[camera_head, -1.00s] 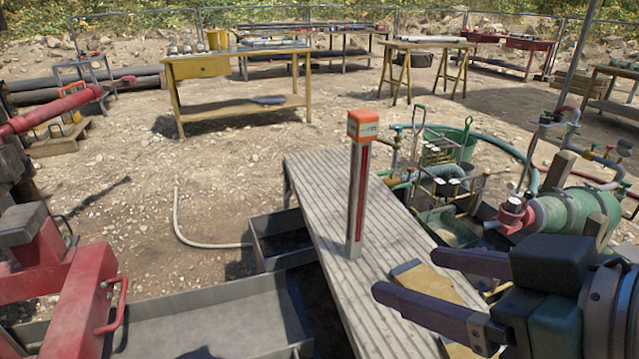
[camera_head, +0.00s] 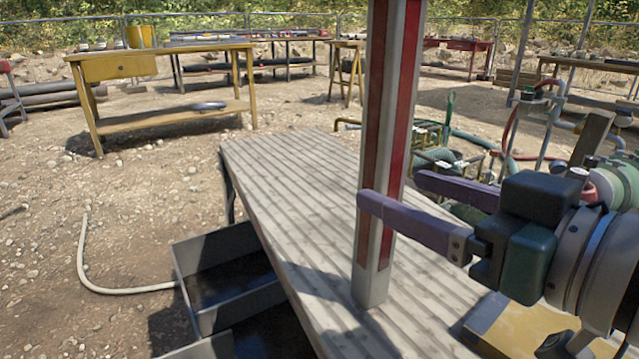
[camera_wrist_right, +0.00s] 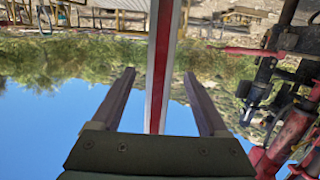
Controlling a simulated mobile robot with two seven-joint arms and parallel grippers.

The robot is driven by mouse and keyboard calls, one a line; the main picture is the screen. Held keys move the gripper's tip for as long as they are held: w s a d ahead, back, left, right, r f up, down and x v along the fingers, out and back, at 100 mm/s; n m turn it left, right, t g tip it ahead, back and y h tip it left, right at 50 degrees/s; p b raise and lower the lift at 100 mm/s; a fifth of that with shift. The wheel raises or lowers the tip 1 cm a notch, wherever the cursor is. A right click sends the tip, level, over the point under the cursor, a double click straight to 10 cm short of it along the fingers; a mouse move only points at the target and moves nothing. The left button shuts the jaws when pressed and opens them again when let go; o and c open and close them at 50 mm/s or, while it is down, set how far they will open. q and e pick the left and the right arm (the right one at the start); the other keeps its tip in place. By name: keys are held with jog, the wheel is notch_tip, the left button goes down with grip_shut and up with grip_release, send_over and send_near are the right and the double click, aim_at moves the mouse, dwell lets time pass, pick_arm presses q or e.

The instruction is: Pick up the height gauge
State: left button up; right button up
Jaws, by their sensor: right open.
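The height gauge (camera_head: 381,265) is a tall upright grey post with dark red strips, standing on the slatted bench. Its top is cut off by the upper edge of the head view. My right gripper (camera_head: 392,192) is open beside the post. Its near finger crosses in front of the post, and its far finger shows at the post's right edge. In the right wrist view the gauge (camera_wrist_right: 160,70) appears between the two open fingers, with a gap on both sides. My left gripper is not in view.
The slatted bench (camera_head: 290,190) has free room left of and behind the gauge. A yellowish block (camera_head: 525,330) lies below my right gripper. Metal trays (camera_head: 235,310) sit at the bench's left. Pipes and a green pump (camera_head: 620,165) stand at the right.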

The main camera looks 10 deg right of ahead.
aim_at(361, 180)
jog(key=shift+w+a+f, duration=0.15)
jog(key=shift+w+a, duration=0.05)
jog(key=shift+w, duration=0.35)
jog(key=shift+w+a, duration=0.15)
jog(key=shift+w, duration=0.15)
jog(key=b+x, duration=0.2)
jog(key=x, duration=0.1)
jog(key=b+x, duration=0.1)
jog(key=x, duration=0.1)
jog(key=shift+f, duration=0.3)
jog(key=shift+w, duration=0.35)
grip_shut()
jog(key=shift+r, duration=0.1)
